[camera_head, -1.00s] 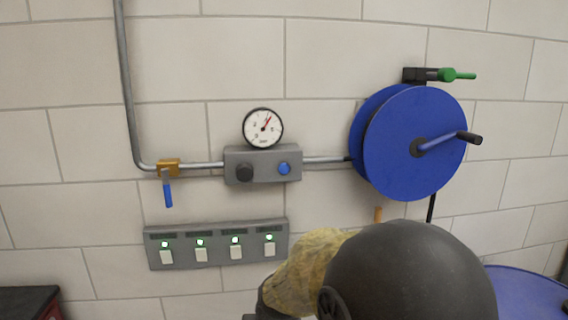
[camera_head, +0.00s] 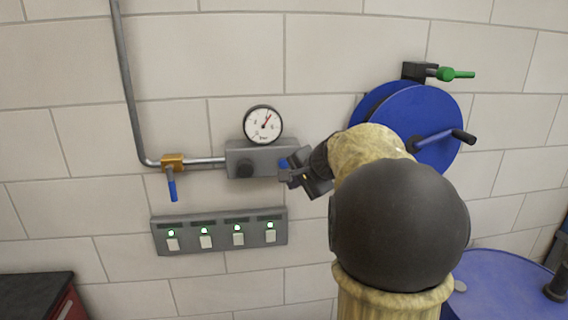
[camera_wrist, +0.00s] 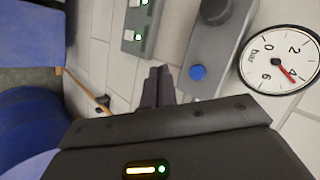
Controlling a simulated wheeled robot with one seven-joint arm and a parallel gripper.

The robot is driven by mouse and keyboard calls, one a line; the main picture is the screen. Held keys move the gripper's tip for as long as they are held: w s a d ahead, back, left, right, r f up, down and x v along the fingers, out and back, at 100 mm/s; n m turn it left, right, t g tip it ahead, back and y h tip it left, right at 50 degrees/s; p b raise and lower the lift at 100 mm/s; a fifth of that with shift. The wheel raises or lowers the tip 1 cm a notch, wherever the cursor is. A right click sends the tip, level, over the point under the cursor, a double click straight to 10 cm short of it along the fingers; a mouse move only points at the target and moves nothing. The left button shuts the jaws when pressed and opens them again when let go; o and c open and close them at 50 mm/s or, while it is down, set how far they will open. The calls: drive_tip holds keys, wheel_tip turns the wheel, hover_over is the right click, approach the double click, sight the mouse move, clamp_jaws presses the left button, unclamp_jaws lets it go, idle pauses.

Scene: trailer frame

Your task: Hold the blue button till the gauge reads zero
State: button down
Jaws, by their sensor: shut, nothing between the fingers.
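The blue button (camera_head: 283,164) is on the right of the grey control box (camera_head: 250,150), partly hidden by my gripper in the head view. The gauge (camera_head: 263,125) stands on top of the box; its red needle points up and right, well away from 0. My gripper (camera_head: 289,173) is shut and empty, close in front of the button. In the wrist view the fingertips (camera_wrist: 158,74) appear to the left of the blue button (camera_wrist: 198,72), with a visible gap in the picture. The gauge also shows in the wrist view (camera_wrist: 280,60).
A black knob (camera_head: 245,170) is on the box's left side. A valve with a blue lever (camera_head: 172,190) is farther left. A switch panel (camera_head: 221,232) with lit green lamps is below. A blue hose reel (camera_head: 410,115) stands right, behind my arm.

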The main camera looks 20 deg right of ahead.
drive_tip(key=shift+w, duration=0.1)
drive_tip(key=p, duration=0.4)
approach(283, 168)
drive_tip(key=shift+s+a+f+x, duration=0.1)
drive_tip(key=shift+s+f+x, duration=0.05)
drive_tip(key=shift+x, duration=0.75)
drive_tip(key=shift+s+a+f+x, duration=0.1)
drive_tip(key=shift+f+x, duration=0.05)
drive_tip(key=shift+x, duration=0.75)
drive_tip(key=shift+s+a+f+x, duration=0.1)
drive_tip(key=shift+s+x, duration=0.05)
drive_tip(key=shift+x, duration=0.7)
drive_tip(key=shift+w+d, duration=0.1)
drive_tip(key=shift+w, duration=0.3)
drive_tip(key=shift+w+d, duration=0.15)
drive_tip(key=shift+w, duration=0.35)
idle(0.4)
drive_tip(key=shift+s, duration=0.1)
idle(1.5)
drive_tip(key=shift+s+a+b, duration=0.3)
drive_tip(key=shift+s+b, duration=0.15)
drive_tip(key=shift+s, duration=0.35)
drive_tip(key=shift+f, duration=0.1)
